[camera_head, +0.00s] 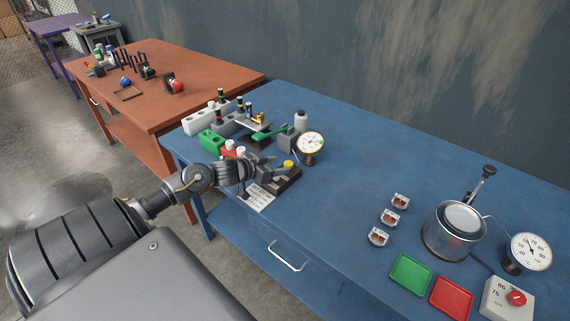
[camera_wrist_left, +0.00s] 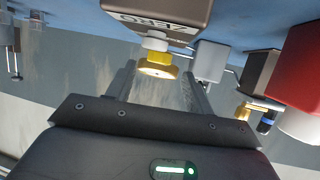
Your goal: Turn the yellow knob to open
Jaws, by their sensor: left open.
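The yellow knob (camera_head: 288,164) sits on a small dark block (camera_head: 284,185) near the front of the blue table. My left gripper (camera_head: 270,167) is open just left of the knob. In the wrist view the knob lies between its two fingers, with a gap on each side. Whether a finger touches it is not clear. My right gripper is not in view.
A round gauge (camera_head: 310,145) stands just behind the knob. Green, red and white blocks (camera_head: 212,140) crowd the area beyond my gripper. A metal pot (camera_head: 453,240), a green tray (camera_head: 410,273) and a red tray (camera_head: 452,298) are at right. The table's middle is clear.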

